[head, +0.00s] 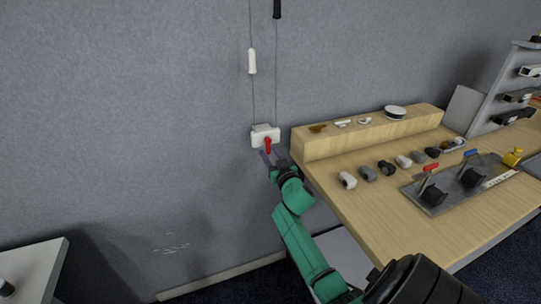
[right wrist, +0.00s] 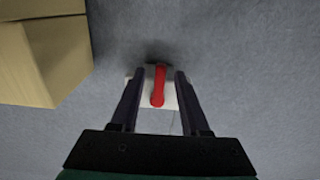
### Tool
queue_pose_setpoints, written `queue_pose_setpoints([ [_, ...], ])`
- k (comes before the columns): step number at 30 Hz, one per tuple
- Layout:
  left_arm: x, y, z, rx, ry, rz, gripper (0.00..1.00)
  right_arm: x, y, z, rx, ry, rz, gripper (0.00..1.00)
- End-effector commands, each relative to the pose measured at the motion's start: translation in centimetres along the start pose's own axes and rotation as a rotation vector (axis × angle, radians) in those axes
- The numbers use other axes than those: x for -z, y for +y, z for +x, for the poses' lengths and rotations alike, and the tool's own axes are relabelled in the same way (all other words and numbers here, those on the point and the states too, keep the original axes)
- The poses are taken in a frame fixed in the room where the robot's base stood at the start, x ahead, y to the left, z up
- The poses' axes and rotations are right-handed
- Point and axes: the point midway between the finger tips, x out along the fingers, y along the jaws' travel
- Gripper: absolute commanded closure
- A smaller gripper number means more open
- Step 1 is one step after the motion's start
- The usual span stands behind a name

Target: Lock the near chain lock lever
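The near chain lock is a small white box (head: 262,133) on the grey wall, with a red lever (head: 268,143) on its front. In the right wrist view the red lever (right wrist: 159,86) stands between the two fingers, over the white box (right wrist: 171,101). My right gripper (head: 268,157) is at the lever, just below the box. In the right wrist view the right gripper (right wrist: 160,90) is open, with a visible gap between the lever and each finger. My left gripper is not in view.
Two thin cords run up the wall from the box, one with a white handle (head: 252,62), one with a black handle (head: 277,9). A wooden table (head: 365,205) with a raised shelf (head: 330,145) stands close on the right. The wall left of the box is clear.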

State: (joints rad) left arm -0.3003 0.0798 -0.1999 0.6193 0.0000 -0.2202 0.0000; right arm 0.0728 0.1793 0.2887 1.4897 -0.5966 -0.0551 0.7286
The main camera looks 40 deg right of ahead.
Motion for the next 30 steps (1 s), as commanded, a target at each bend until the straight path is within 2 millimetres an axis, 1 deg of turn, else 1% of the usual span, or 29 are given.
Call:
queue_pose_setpoints([
  [9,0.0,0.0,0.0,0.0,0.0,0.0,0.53,0.0,0.0,-0.1,0.0,0.0,0.002,0.53],
  [11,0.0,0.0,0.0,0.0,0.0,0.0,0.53,-0.1,0.0,-0.4,0.0,-0.001,0.002,0.53],
  [13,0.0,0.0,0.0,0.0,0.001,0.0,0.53,-0.1,0.0,-1.2,0.0,-0.002,0.002,0.53],
  [14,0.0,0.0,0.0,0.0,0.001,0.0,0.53,-0.2,0.0,-1.7,0.0,-0.003,0.002,0.53],
  [17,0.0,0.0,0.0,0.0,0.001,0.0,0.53,-0.2,0.0,-4.1,0.001,-0.003,0.002,0.53],
  [21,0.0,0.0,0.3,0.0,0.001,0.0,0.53,-0.4,0.0,-8.5,-0.001,-0.005,0.002,0.53],
  [24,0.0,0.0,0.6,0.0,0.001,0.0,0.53,-0.4,0.0,-11.2,-0.001,-0.004,0.003,0.53],
  [27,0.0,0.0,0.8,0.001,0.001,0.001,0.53,-0.3,0.0,-13.3,0.0,-0.004,0.003,0.53],
  [30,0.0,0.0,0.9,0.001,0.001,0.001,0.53,-0.2,0.0,-14.3,-0.001,-0.002,0.003,0.53],
])
